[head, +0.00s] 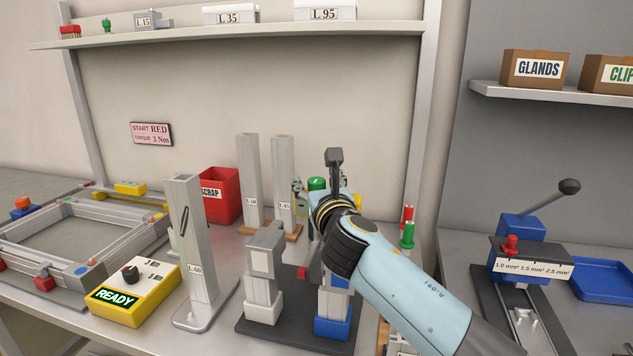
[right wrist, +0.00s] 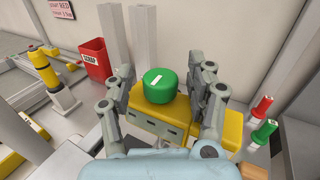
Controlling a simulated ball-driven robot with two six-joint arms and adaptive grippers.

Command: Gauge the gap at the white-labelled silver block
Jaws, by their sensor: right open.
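The silver block with a blank white label (head: 262,262) stands upright on a white base on a dark plate (head: 290,325), left of my right forearm. A blue-based stand (head: 333,322) on the same plate is partly hidden by that arm. My right gripper (head: 320,184) is beyond the plate, open, its fingers either side of a green cap (right wrist: 160,85) with a white mark on a yellow block (right wrist: 160,120). I cannot tell whether the fingers touch it. A red-topped gauge-like piece (head: 407,213) and a green-topped one (head: 407,236) stand to the right. My left gripper is out of view.
An upright profile marked L60 (head: 190,245) stands left of the plate, two more profiles (head: 248,180) behind. A red scrap bin (head: 218,195), a yellow READY box (head: 135,290) and a metal frame (head: 80,235) lie left. A blue lever tool (head: 520,240) stands right.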

